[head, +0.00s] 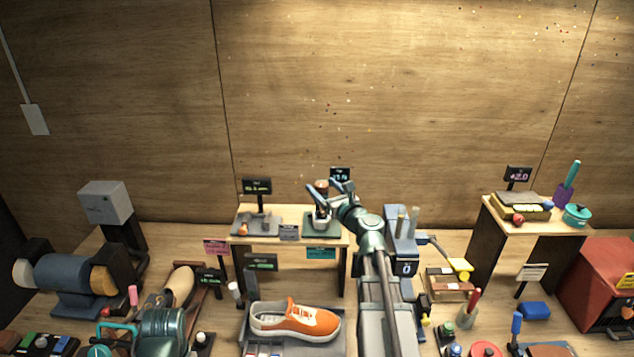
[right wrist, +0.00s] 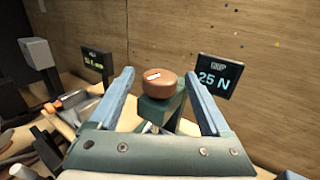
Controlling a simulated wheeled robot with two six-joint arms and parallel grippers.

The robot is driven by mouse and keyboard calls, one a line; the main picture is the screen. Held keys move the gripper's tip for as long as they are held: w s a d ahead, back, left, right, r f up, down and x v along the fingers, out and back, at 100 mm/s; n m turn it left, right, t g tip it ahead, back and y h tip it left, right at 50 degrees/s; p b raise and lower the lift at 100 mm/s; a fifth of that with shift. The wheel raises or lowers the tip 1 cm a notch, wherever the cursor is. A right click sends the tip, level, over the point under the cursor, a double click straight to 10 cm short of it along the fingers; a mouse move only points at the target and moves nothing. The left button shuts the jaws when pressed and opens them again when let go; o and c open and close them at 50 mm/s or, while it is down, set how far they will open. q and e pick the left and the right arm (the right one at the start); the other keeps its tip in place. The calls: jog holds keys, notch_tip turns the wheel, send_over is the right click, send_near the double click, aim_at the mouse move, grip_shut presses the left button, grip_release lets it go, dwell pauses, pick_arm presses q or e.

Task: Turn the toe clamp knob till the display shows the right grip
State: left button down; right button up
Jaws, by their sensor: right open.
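The toe clamp knob (right wrist: 161,86) is a round brown cap with a white mark on its top, on a green block (right wrist: 158,110). In the right wrist view it sits between the two blue fingers of my right gripper (right wrist: 163,88), with a gap on each side. The grip display (right wrist: 214,77) behind it reads 25 N. In the head view my right gripper (head: 330,189) is open at the clamp (head: 322,226) on the small raised table. The display (head: 341,174) is partly covered there. My left gripper is not in view.
An orange sneaker (head: 295,320) lies on a grey stand in front of the raised table (head: 290,239). A second device with a display (head: 257,186) stands left of the clamp. A blue-grey box (head: 400,232) stands close to my right arm. The wall is behind.

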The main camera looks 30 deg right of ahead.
jog(key=shift+w, duration=2)
grip_shut()
jog(key=shift+h, duration=0.3)
